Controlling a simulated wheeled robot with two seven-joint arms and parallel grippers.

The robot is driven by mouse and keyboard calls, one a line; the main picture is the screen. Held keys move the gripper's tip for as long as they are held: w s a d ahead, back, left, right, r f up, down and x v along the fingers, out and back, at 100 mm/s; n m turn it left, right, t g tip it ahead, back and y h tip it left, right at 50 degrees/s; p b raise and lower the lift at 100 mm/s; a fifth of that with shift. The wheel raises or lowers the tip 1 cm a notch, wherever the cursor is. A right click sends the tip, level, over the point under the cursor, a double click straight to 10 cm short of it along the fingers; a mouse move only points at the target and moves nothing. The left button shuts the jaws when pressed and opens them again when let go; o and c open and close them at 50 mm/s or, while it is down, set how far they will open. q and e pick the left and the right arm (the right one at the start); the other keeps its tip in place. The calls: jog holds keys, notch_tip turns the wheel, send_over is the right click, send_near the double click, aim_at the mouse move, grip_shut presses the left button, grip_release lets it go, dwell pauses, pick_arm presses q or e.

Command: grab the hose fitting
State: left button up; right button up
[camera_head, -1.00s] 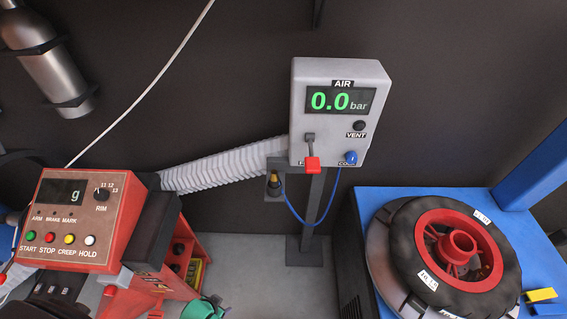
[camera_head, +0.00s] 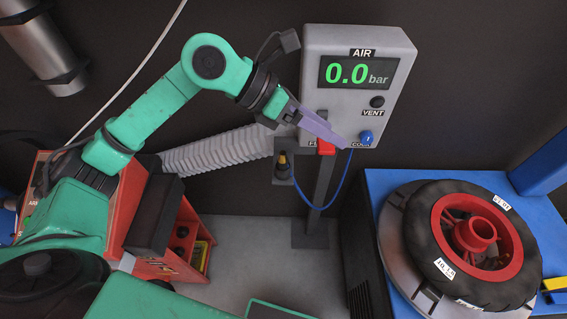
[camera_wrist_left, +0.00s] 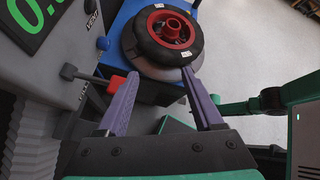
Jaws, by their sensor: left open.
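The hose fitting (camera_head: 282,166) is a small dark piece with a brass-coloured part. It sits upright in a grey holder beside the air box's post, and a thin blue hose (camera_head: 325,205) loops from the holder area up to the box. My left gripper (camera_head: 338,139) is open, with purple fingers, in front of the lower part of the air box (camera_head: 312,48). It is above and right of the fitting and apart from it. In the left wrist view nothing shows between the spread fingers (camera_wrist_left: 158,76) as held, and I cannot make out the fitting there.
A red lever (camera_head: 326,148) and a blue knob (camera_head: 366,137) are close to my left fingers. A grey corrugated duct (camera_head: 215,153) runs behind my left arm. A tyre (camera_head: 418,230) lies on a blue machine at right. A red machine (camera_head: 128,205) stands at left.

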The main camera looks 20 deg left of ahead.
aim_at(283, 153)
pick_arm(q)
jog(key=w+a+f+y, duration=0.1)
jog(key=a+f+y, duration=0.1)
jog(key=a+y, duration=0.35)
jog(key=w+a+f+y, duration=0.1)
jog(key=a+f+y, duration=0.1)
jog(key=a, duration=0.6)
jog(key=shift+n+h, duration=0.25)
jog(key=shift+n, duration=0.05)
jog(key=p+x, duration=0.1)
jog(key=x, duration=0.3)
jog(key=p+x, duration=0.2)
jog(key=x, duration=0.3)
jog(key=p+x, duration=0.2)
jog(key=x, duration=0.2)
jog(key=shift+w+d, duration=0.25)
jog(key=shift+w, duration=0.1)
jog(key=shift+w+f, duration=0.1)
jog(key=shift+f, duration=0.15)
grip_shut()
pick_arm(e)
notch_tip(283, 153, up, 5)
jog(key=shift+r, duration=0.1)
